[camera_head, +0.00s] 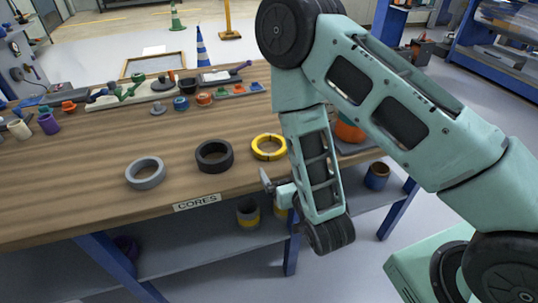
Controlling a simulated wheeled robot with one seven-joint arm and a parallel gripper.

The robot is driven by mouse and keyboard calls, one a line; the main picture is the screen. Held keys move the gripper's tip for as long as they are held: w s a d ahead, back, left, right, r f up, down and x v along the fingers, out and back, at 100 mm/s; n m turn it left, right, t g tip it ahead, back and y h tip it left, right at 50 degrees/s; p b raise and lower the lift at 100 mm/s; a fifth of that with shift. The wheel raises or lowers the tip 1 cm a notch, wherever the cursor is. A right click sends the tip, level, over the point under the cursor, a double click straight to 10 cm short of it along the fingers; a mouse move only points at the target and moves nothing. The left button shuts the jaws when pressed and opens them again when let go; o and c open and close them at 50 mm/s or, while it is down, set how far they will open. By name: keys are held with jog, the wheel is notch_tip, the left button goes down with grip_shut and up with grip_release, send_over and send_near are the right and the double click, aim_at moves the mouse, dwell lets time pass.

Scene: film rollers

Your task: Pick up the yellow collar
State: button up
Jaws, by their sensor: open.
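The yellow collar (257,148) is a ring lying flat on the wooden table (110,210) near its front edge. Its right side lies close to my arm in the picture and may be partly hidden by it. My gripper (267,183) is at the table's front edge, just below the collar in the picture and apart from it. It is open and holds nothing that I can see; its far finger is hard to make out.
A black ring (214,157) and a grey ring (145,173) lie left of the collar. A "CORES" label (197,202) is on the front edge. Several small coloured parts and a framed board (153,65) stand at the back. A lower shelf (190,255) holds cans.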

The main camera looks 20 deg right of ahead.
aim_at(276, 162)
jog(key=shift+w+f+b, duration=0.25)
jog(key=shift+w+b, duration=0.3)
jog(key=shift+w, duration=0.05)
jog(key=shift+w+f+b, duration=0.25)
jog(key=shift+w+b, duration=0.25)
jog(key=shift+w, duration=0.05)
jog(key=w+b, duration=0.2)
jog(key=b, duration=0.2)
jog(key=shift+f, duration=0.2)
jog(key=shift+w, duration=1.75)
jog(key=w, duration=0.2)
jog(key=w+f, duration=0.1)
jog(key=w, duration=0.1)
jog(key=shift+w, duration=0.1)
jog(key=shift+c, duration=0.3)
jog(key=shift+r, duration=0.1)
jog(key=c, duration=0.8)
